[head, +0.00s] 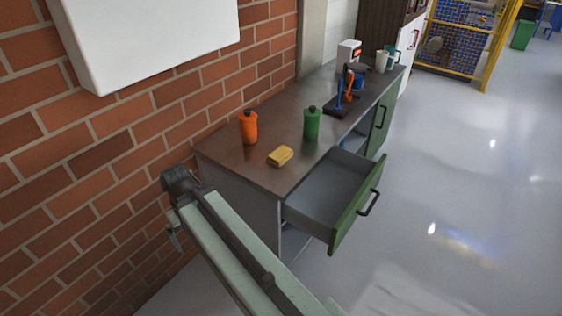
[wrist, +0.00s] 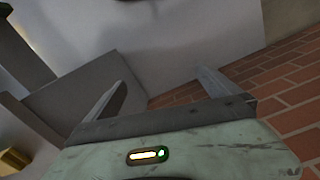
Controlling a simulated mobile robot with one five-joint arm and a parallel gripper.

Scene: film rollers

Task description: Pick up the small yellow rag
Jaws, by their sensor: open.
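The small yellow rag (head: 280,156) lies folded like a block on the dark counter (head: 237,160), near its front edge. It is in front of the orange and green bottles. In the wrist view a yellow object (wrist: 13,161) is cut off at the lower left edge; it looks like the rag. My gripper (wrist: 162,78) is open and empty, its two fingers wide apart. In the head view my arm ends left of the counter's near end, apart from the rag; the fingers are hard to make out there.
An orange bottle (head: 249,127) and a green bottle (head: 312,123) stand behind the rag. A green-fronted drawer (head: 357,206) is pulled open below the counter. A brick wall (head: 110,150) runs along the left. The floor (head: 450,190) on the right is clear.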

